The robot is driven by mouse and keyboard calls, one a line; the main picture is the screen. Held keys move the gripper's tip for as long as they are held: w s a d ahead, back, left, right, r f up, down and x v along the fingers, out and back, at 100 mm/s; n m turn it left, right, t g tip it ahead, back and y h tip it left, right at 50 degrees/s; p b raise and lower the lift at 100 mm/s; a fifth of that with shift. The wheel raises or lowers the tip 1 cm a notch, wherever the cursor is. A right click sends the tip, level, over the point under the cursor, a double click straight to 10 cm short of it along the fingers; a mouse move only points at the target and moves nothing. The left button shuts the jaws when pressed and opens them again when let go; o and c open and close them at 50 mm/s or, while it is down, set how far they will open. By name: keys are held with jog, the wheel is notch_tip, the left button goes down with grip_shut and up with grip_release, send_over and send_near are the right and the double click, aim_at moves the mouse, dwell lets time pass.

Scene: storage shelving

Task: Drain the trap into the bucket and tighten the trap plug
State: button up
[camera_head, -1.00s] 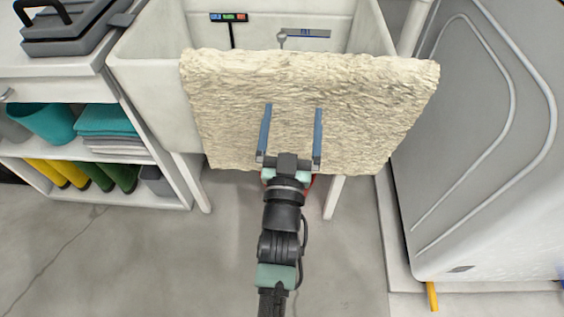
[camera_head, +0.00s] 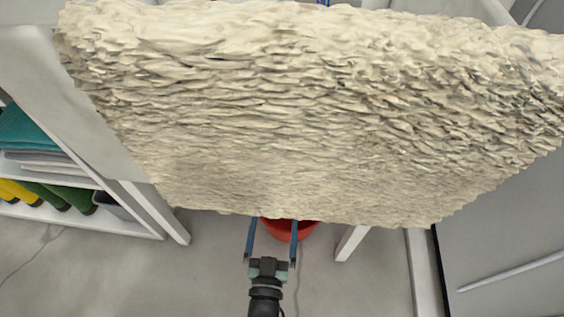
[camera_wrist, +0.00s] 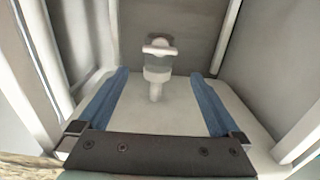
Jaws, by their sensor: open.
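In the wrist view, a white pipe fitting, which looks like the trap (camera_wrist: 157,75), hangs in the middle distance. A pale T-shaped piece, perhaps its plug (camera_wrist: 159,49), shows at its top in the picture. My gripper (camera_wrist: 159,73) is open, with its blue fingers left and right of the fitting in the picture. Nothing is between the fingers near the palm. In the head view, my gripper (camera_head: 272,225) reaches under a rough cream slab, which hides its fingertips. The red bucket (camera_head: 302,230) shows partly beyond the fingers, its far side hidden by the slab.
The rough cream slab (camera_head: 300,110) fills the upper head view and covers most of the sink. White legs (camera_head: 352,242) stand beside the bucket. Shelving (camera_head: 110,222) with boots and folded cloths is at left, a grey machine (camera_head: 500,250) at right. Front floor is clear.

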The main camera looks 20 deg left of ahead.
jog(key=b+x, duration=0.6)
jog(key=x, duration=0.5)
jog(key=shift+w+a+f, duration=0.1)
jog(key=shift+w+f, duration=0.05)
jog(key=shift+w, duration=0.25)
jog(key=shift+w+a+b, duration=0.15)
jog(key=shift+w+b, duration=0.2)
jog(key=shift+w, duration=0.05)
jog(key=c, duration=1.1)
jog(key=shift+c, duration=0.2)
